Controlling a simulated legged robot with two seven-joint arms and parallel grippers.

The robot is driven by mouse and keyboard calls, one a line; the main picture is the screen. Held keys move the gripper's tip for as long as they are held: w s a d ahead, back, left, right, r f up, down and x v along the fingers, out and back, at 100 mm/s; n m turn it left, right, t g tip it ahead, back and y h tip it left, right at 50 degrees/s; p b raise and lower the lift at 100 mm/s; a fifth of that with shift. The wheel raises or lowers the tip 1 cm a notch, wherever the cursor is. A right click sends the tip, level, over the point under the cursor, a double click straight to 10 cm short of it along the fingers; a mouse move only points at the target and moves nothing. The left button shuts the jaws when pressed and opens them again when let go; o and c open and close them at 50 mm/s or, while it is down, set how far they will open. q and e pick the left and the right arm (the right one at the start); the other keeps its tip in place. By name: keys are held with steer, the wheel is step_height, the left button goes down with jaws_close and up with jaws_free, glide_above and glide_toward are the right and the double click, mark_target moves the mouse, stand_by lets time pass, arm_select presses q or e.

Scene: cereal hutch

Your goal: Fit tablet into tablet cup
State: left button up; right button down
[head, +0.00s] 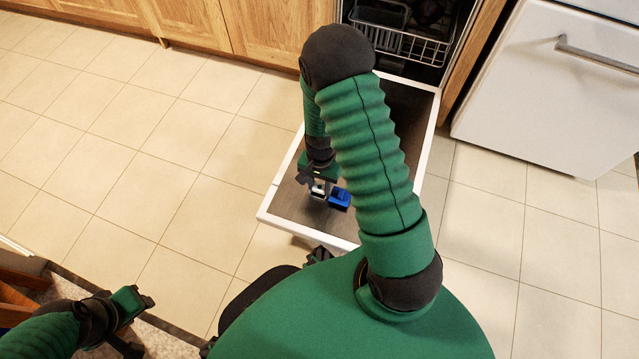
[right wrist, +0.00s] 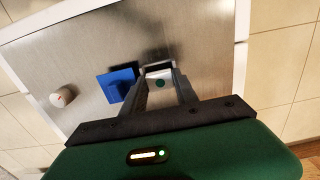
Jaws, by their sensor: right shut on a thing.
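My right gripper (head: 317,192) points down over the lowered dishwasher door (head: 285,200). In the right wrist view its two fingers are shut on a small pale tablet (right wrist: 160,78) with a green dot on its face. A blue piece (right wrist: 118,83) lies on the door just left of the fingers; it also shows in the head view (head: 340,198). A dark raised edge (right wrist: 155,55) shows just beyond the tablet. I cannot tell which of these parts is the tablet cup. My left gripper (head: 142,322) is at the lower left, away from the door, its fingers unclear.
A small white round knob-like thing with a red mark (right wrist: 63,96) sits on the door. The dishwasher rack (head: 400,40) is at the top. A white appliance (head: 545,90) stands right, wooden cabinets (head: 195,25) at the back. The tiled floor left is clear.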

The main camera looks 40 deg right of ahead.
steer(key=c, duration=1.1)
jaws_free()
steer(key=shift+s+a+f, duration=0.2)
steer(key=shift+o, duration=1.2)
steer(key=shift+s, duration=0.15)
step_height(320, 180, up, 17)
steer(key=w+p, duration=0.1)
steer(key=p, duration=1)
steer(key=shift+d, duration=0.35)
